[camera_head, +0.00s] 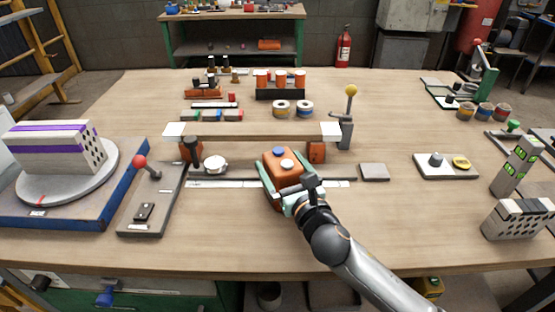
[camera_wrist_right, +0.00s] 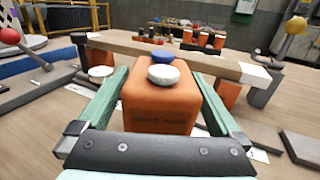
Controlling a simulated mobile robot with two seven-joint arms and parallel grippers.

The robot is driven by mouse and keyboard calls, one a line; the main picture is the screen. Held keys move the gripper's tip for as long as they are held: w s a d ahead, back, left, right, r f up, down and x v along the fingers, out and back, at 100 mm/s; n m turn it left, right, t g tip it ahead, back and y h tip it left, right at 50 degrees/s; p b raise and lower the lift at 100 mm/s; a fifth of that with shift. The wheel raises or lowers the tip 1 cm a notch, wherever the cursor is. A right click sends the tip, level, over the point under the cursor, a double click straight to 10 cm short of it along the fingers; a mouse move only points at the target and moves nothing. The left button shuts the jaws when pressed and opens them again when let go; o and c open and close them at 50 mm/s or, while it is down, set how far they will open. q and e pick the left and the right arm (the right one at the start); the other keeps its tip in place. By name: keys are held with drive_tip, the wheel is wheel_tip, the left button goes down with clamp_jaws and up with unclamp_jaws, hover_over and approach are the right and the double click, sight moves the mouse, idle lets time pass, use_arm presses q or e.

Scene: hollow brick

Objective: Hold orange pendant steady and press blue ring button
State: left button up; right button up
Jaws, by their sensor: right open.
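The orange pendant (camera_head: 271,165) is a box with a blue round button (camera_head: 278,152) and a white round button (camera_head: 287,165) on top. In the right wrist view the pendant (camera_wrist_right: 158,108) stands upright, with the white button (camera_wrist_right: 163,75) nearer and the blue button (camera_wrist_right: 163,57) behind it. My right gripper (camera_head: 286,178) is open, its green fingers reaching along both sides of the pendant. In the right wrist view the gripper (camera_wrist_right: 161,78) shows gaps beside the pendant, at least near its top. My left gripper is not in view.
A beam (camera_head: 245,130) on orange supports runs just behind the pendant. A red-knobbed lever (camera_head: 140,162) stands at left and a yellow-knobbed lever (camera_head: 351,91) behind right. A grey plate (camera_head: 374,172) lies to the right. The bench front is mostly clear.

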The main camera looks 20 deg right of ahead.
drive_tip(key=shift+w+a, duration=0.1)
drive_tip(key=shift+w, duration=0.9)
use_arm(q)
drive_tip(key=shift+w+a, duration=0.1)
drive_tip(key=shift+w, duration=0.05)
use_arm(e)
drive_tip(key=shift+w, duration=0.35)
drive_tip(key=shift+c, duration=0.2)
drive_tip(key=c, duration=1.5)
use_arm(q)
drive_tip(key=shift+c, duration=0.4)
use_arm(e)
clamp_jaws()
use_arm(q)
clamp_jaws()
